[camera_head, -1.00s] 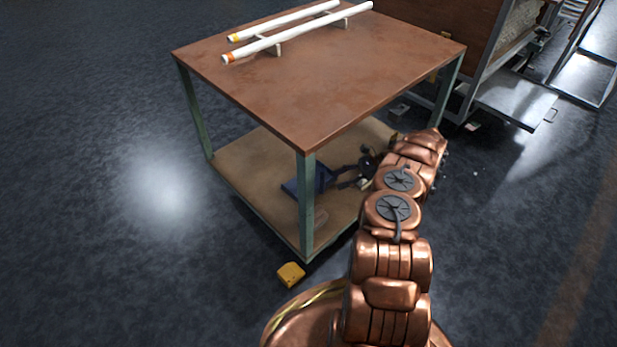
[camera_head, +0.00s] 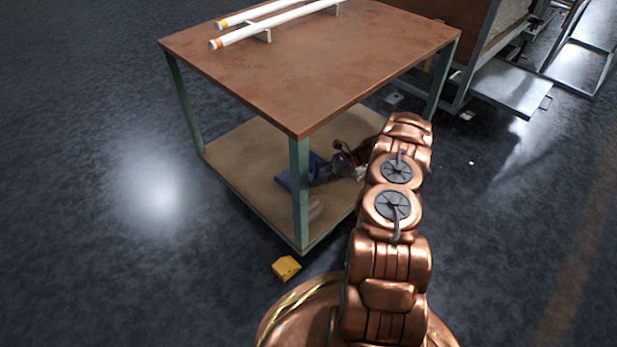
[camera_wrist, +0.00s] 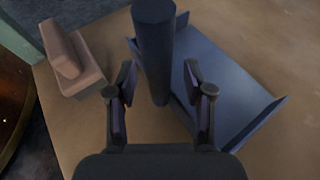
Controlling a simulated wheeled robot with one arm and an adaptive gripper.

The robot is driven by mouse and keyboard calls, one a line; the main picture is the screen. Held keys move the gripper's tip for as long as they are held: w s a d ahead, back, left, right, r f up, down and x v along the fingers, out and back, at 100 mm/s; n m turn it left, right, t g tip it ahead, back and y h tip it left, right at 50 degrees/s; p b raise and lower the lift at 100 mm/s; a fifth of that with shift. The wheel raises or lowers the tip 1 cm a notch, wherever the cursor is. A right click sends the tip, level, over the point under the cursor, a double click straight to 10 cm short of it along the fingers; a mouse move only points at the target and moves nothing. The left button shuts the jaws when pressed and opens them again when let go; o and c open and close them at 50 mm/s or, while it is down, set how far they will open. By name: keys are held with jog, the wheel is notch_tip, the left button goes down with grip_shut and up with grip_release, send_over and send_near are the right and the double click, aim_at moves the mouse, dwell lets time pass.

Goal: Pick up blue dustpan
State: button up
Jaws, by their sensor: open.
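The blue dustpan (camera_wrist: 228,92) lies on the lower shelf of the table (camera_head: 240,168), and its pan shows beside the near table leg in the head view (camera_head: 290,179). Its thick dark blue handle (camera_wrist: 155,45) stands toward the camera in the wrist view. My gripper (camera_wrist: 157,80) is open, with one finger on each side of the handle. I cannot tell whether either finger touches it. In the head view my gripper (camera_head: 330,168) is under the tabletop, close to the pan, and partly dark.
A pinkish-brown block-shaped object (camera_wrist: 72,65) lies left of my gripper on the shelf. The tabletop (camera_head: 320,65) above carries white tubes (camera_head: 275,22) on supports. A green leg (camera_head: 300,195) stands in front of the pan. A yellow object (camera_head: 286,268) is on the floor.

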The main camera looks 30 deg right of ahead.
grip_shut()
dwell(0.4)
jog(key=shift+r, duration=0.1)
